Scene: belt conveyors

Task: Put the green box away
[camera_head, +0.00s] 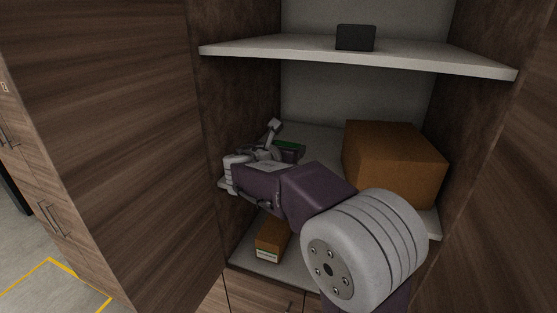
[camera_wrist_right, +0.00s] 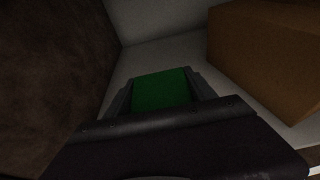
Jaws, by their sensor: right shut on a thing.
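The green box (camera_head: 288,146) is inside an open wooden cabinet, at the left part of the middle shelf (camera_head: 322,133). In the right wrist view the green box (camera_wrist_right: 161,90) sits between the two fingers. My right gripper (camera_wrist_right: 160,94) is shut on it. In the head view my right gripper (camera_head: 284,150) reaches in over the shelf, and my arm hides much of the box. I cannot tell whether the box touches the shelf. My left gripper is not in view.
A large brown box (camera_head: 392,160) stands on the right of the same shelf. A small black box (camera_head: 355,37) sits on the top shelf (camera_head: 300,48). A small orange-brown box (camera_head: 271,240) lies on the lower shelf. The cabinet's dark left wall (camera_wrist_right: 50,70) is close beside the gripper.

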